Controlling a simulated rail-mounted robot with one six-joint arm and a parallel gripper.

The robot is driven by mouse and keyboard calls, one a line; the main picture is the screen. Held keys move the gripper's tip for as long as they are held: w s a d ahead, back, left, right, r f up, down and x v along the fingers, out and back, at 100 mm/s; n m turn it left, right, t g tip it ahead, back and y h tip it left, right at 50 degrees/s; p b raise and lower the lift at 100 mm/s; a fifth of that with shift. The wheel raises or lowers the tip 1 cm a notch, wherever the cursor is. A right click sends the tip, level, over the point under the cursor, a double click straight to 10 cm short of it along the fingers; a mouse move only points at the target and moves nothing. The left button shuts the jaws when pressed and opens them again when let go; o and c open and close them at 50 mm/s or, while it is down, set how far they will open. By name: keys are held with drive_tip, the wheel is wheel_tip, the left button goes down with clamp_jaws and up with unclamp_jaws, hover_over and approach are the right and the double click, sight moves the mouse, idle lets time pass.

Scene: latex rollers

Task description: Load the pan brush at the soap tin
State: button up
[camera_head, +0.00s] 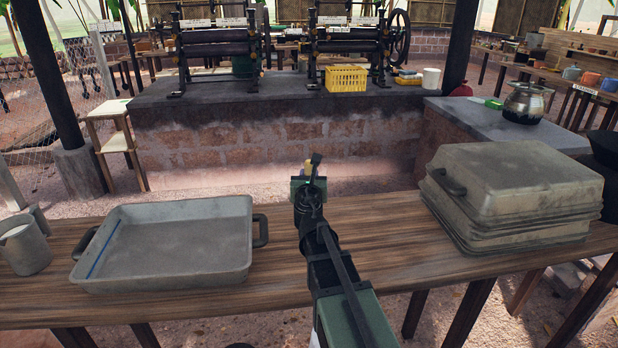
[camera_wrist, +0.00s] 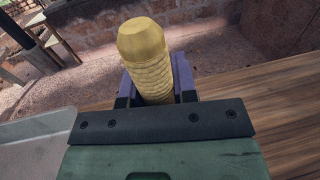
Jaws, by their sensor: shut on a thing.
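My gripper (camera_head: 312,180) is near the picture's middle in the head view, above the far edge of the wooden table. In the wrist view its jaws (camera_wrist: 156,90) are shut around a yellow, ribbed, cord-like cylinder with a blunt end. This appears to be the handle of the pan brush (camera_wrist: 148,55); a small yellow part also shows at the gripper in the head view (camera_head: 309,168). No bristles can be made out. I cannot tell any object in view as the soap tin.
A grey pan (camera_head: 180,240) sits on the wooden table (camera_head: 350,262) at left, beside a metal jug (camera_head: 24,250). Stacked pans (camera_head: 515,190) stand at right. Beyond, a brick counter bears rollers (camera_head: 345,45), a yellow basket (camera_head: 345,79) and, on its right wing, a metal pot (camera_head: 523,104).

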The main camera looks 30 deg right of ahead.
wheel_tip(320, 180, up, 6)
drive_tip(key=p, duration=0.5)
drive_tip(key=shift+r+p, duration=0.2)
drive_tip(key=shift+p, duration=0.15)
